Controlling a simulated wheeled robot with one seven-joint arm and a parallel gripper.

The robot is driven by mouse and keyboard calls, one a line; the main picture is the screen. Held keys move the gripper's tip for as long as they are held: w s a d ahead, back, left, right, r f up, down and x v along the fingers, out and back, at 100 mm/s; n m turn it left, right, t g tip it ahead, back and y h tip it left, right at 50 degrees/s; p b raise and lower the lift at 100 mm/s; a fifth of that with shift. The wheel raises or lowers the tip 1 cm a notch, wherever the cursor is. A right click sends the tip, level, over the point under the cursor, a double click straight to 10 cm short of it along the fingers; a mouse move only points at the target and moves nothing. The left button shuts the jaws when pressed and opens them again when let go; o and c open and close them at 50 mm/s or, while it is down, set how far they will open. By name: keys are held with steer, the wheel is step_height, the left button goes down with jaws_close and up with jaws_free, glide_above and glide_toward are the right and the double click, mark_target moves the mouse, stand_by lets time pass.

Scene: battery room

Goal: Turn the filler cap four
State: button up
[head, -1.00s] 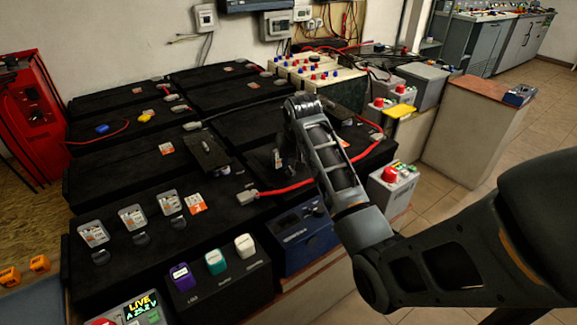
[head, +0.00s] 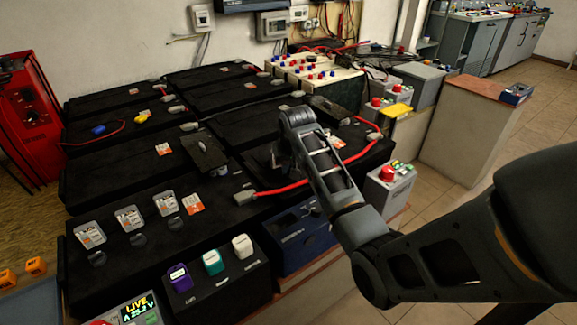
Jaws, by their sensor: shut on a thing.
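My gripper (head: 276,160) is low over the top of a black battery (head: 230,172) in the middle of the picture. My wrist hides much of the jaws, which are small and dark here. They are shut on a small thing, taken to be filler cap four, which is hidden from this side. Three small dark round caps (head: 138,240) sit in a row on the front left battery. A pale label plate (head: 130,218) stands behind each of them.
A red cable (head: 290,186) runs over the battery close to my gripper. A black box (head: 204,150) lies to its left. Purple, teal and white blocks (head: 212,262) stand in front, beside a blue unit (head: 302,235). Grey batteries (head: 388,186) stand to the right.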

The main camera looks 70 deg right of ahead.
steer(key=shift+a+m+p, duration=0.1)
steer(key=shift+m+p, duration=0.2)
steer(key=shift+p, duration=0.15)
jaws_close()
steer(key=shift+w+r+m+g+p, duration=0.15)
steer(key=shift+m+g+p, duration=0.35)
steer(key=shift+m+p, duration=0.45)
steer(key=m, duration=0.2)
steer(key=m+g+p, duration=0.1)
steer(key=shift+w+m+h, duration=0.2)
steer(key=shift+m+h, duration=0.15)
steer(key=shift+h, duration=0.05)
steer(key=m+g, duration=0.1)
steer(key=m, duration=0.1)
steer(key=m+g, duration=0.1)
steer(key=m, duration=0.1)
steer(key=shift+w+f, duration=0.2)
steer(key=shift+w+m+g+y+b, duration=0.1)
steer(key=shift+m+g+y+b, duration=0.35)
steer(key=shift+m, duration=1.35)
steer(key=shift+h, duration=0.25)
steer(key=o, duration=0.7)
jaws_free()
steer(key=shift+c, duration=0.2)
